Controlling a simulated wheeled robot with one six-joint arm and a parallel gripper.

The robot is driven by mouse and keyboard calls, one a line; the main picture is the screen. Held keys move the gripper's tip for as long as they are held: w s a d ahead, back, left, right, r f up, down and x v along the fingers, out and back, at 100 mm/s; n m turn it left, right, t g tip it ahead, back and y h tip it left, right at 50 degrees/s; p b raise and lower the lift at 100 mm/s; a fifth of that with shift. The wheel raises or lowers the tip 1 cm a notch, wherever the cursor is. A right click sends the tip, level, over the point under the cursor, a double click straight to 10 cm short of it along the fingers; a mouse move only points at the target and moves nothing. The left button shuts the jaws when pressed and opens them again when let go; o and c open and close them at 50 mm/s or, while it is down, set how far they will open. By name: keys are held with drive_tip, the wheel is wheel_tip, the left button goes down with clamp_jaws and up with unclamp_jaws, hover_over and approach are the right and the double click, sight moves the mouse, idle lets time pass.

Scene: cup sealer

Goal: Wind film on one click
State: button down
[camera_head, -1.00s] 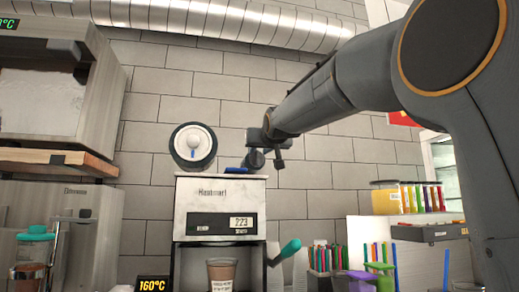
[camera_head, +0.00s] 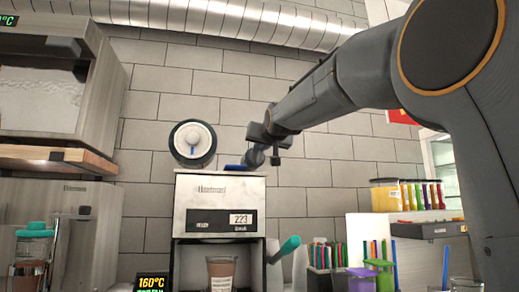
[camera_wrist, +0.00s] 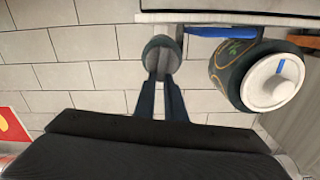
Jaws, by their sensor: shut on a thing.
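The white cup sealer (camera_head: 219,200) stands in the middle of the head view. A dark film roll with a white hub and a blue mark (camera_head: 192,143) sits above its left side; it shows large at the right in the wrist view (camera_wrist: 268,82). A dark rounded knob (camera_head: 255,157) is above the sealer's right side. In the wrist view this knob (camera_wrist: 161,45) lies between the fingertips. My gripper (camera_wrist: 163,66) is shut on the knob. The fingers hide part of it. The roll is apart from the fingers.
A blue bar (camera_head: 236,167) lies along the sealer's top. Pens and coloured containers (camera_head: 410,196) stand at right. A wooden shelf (camera_head: 55,157) juts out at left. The tiled wall is behind.

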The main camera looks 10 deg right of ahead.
drive_tip(key=f+m, duration=0.1)
drive_tip(key=m, duration=0.6)
drive_tip(key=d+f+m+p, duration=0.1)
drive_tip(key=m, duration=0.6)
drive_tip(key=f+m+p, duration=0.1)
drive_tip(key=m, duration=0.6)
drive_tip(key=shift+d+f+m, duration=0.35)
drive_tip(key=shift+d+m, duration=0.05)
idle(0.3)
drive_tip(key=c, duration=1.8)
unclamp_jaws()
